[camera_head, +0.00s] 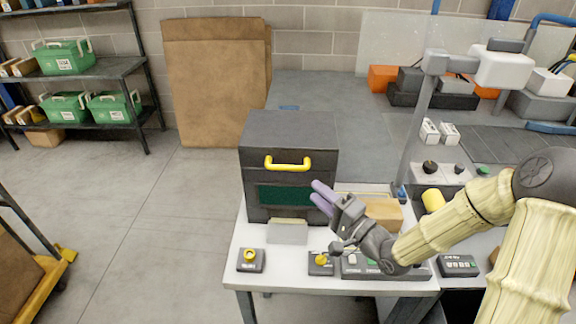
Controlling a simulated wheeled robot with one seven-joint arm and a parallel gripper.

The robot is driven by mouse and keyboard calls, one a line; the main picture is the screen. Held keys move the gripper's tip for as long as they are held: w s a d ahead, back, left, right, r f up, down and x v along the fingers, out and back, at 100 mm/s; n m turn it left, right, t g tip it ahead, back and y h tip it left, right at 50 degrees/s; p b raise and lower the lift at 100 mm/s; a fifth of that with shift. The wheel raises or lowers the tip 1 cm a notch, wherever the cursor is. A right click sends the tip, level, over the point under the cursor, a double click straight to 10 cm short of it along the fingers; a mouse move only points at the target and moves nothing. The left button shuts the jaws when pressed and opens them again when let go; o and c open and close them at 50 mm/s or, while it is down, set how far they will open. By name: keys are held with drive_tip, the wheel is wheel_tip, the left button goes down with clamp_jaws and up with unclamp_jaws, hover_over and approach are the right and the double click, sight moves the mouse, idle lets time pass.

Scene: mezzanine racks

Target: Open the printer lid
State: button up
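The printer (255,190) is a dark grey box on a white table, with a dark green window in its front. Its lid (290,130) looks closed, with a yellow bar handle (288,164) on the front edge. My gripper (315,192) reaches in from the right, in front of the printer's right front side, below and to the right of the handle. Its two lavender fingers look slightly apart, with nothing seen between them. I cannot tell whether they touch the printer front. Part of the window's right end is hidden behind them.
A grey post with a white head (502,69) rises at right. Shelves with green cases (63,57) stand far left.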

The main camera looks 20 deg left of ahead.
sight(289, 168)
drive_tip(key=p+x, duration=0.2)
drive_tip(key=x, duration=0.9)
drive_tip(key=shift+w+a, duration=0.2)
drive_tip(key=shift+a, duration=0.05)
clamp_jaws()
